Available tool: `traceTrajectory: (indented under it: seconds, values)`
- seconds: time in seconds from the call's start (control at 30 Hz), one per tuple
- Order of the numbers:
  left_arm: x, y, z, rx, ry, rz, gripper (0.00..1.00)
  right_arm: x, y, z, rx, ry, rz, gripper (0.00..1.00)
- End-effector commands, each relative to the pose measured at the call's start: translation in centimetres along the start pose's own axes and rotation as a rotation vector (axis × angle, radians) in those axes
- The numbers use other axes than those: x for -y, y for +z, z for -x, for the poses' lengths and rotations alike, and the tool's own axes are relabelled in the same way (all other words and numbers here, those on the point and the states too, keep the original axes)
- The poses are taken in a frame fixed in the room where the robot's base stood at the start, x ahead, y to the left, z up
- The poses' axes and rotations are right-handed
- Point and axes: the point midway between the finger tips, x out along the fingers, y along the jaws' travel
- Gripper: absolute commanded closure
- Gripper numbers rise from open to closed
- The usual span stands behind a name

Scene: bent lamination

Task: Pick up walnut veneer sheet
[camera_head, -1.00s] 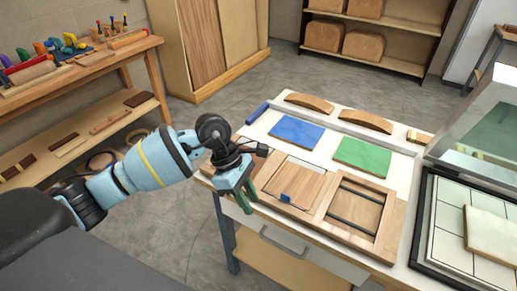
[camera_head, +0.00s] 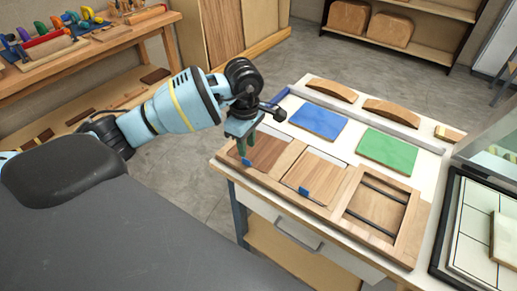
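A dark brown sheet, which looks like the walnut veneer sheet (camera_head: 271,152), lies flat in the left bay of a wooden tray (camera_head: 334,212) on the workbench. A small blue tab (camera_head: 246,162) shows at its left edge. My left gripper (camera_head: 246,151) points down over the left edge of this sheet, close to the tab, and partly hides that corner. Whether the fingertips touch the sheet or are apart from each other is too small to tell. My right gripper is not in view.
A lighter wood sheet (camera_head: 313,172) with a blue tab lies in the middle bay; the right bay (camera_head: 376,207) holds dark bars. Blue (camera_head: 318,121) and green (camera_head: 387,149) sheets and curved wooden pieces (camera_head: 391,112) lie behind. A clear-sided box (camera_head: 490,140) stands right.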

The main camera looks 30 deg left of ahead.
Motion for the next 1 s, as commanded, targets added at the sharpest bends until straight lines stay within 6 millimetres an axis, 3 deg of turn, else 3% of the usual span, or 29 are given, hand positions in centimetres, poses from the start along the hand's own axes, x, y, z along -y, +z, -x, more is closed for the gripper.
traceTrajectory:
  seconds: [0.43, 0.73, 0.93, 1.0]
  values:
    - [0.1, -0.4, -4.8, 0.002, -0.001, 0.000, 0.71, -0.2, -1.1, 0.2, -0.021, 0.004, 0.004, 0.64]
    - [0.1, -0.5, -5.2, 0.001, 0.000, 0.000, 0.71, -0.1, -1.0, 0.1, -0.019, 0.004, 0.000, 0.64]
    - [0.1, -0.5, -5.2, 0.001, 0.000, 0.000, 0.98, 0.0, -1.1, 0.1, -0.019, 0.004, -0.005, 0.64]
    - [0.1, -0.5, -5.2, 0.001, 0.000, 0.000, 1.00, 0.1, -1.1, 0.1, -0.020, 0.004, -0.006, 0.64]
